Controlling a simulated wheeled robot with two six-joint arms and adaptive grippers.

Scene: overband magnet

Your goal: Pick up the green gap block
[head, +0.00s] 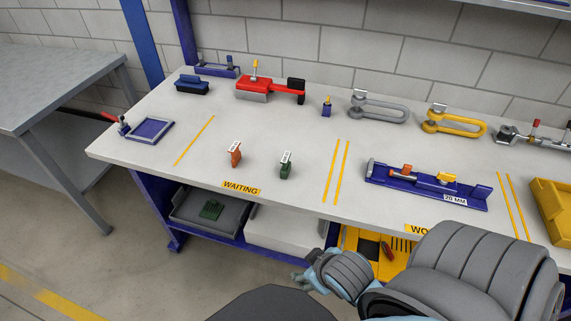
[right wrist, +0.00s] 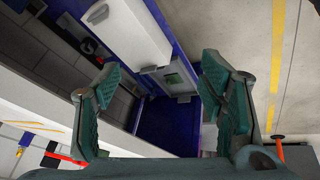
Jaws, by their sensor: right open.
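The green gap block (head: 286,165) stands upright on the white bench top, with a pale marked face, near the front edge. It is just right of a similar orange block (head: 235,153). My right gripper (right wrist: 165,82) is open in the right wrist view, with nothing between its teal fingers. In the head view my right arm comes in low at the right, in front of the bench, apart from the green block. I cannot make out the green block in the right wrist view. My left gripper is not in view.
A blue fixture (head: 428,187) holding orange and yellow pieces lies right of the yellow lines. A red tool (head: 268,88) and shackles (head: 378,107) stand farther back. Below the bench top, a grey tray (head: 185,215) holds a green piece. Bench space around the two blocks is clear.

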